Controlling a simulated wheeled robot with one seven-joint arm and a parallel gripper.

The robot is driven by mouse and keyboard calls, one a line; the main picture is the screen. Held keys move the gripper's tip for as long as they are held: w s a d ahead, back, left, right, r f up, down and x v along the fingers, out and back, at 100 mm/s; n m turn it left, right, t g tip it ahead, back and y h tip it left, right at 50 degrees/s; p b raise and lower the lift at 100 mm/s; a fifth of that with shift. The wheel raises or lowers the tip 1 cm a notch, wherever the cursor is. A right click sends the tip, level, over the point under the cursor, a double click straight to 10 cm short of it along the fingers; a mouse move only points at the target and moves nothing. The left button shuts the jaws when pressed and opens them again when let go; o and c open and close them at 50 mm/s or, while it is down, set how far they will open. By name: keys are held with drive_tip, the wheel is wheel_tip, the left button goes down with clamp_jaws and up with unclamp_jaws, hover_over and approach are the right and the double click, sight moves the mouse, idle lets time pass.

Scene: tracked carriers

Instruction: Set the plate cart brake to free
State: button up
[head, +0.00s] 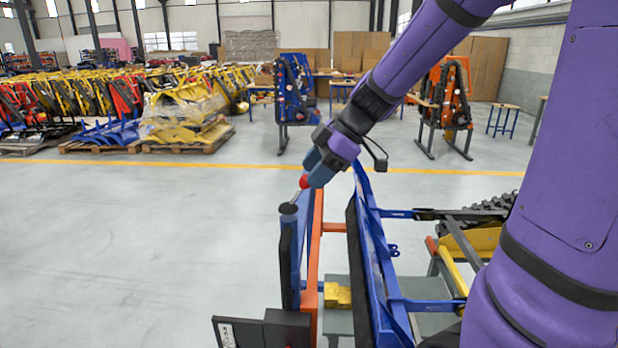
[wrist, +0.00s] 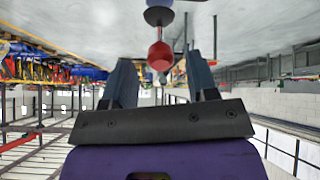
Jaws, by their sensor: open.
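The brake lever has a red ball knob (head: 304,182) on a short pale rod. The rod leans up to the right from the dark cap of a blue post (head: 288,250). The post stands beside an orange upright frame of the cart (head: 314,250). My gripper (head: 316,168) is right at the knob, coming from the upper right. In the wrist view the red knob (wrist: 160,56) appears between the two spread fingers of my gripper (wrist: 161,70), with gaps on both sides. Whether the knob is deep between the fingers is unclear.
A tall blue panel (head: 370,260) with a black edge stands just right of the post. A dark box with a white label (head: 238,332) is low in front; its text is unreadable. Blue and orange racks stand behind. Open floor (head: 130,250) lies to the left.

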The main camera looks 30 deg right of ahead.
drive_tip(key=v, duration=0.8)
drive_tip(key=shift+d+r, duration=0.1)
drive_tip(key=s+a+m+h, duration=0.2)
drive_tip(key=s+m+h, duration=0.1)
drive_tip(key=s+m, duration=0.4)
drive_tip(key=s+a+f+m+t+h, duration=0.1)
drive_tip(key=s+a+m+h, duration=0.2)
drive_tip(key=s+m, duration=0.4)
drive_tip(key=s, duration=0.2)
drive_tip(key=shift+s+f, duration=0.2)
drive_tip(key=shift+s, duration=0.05)
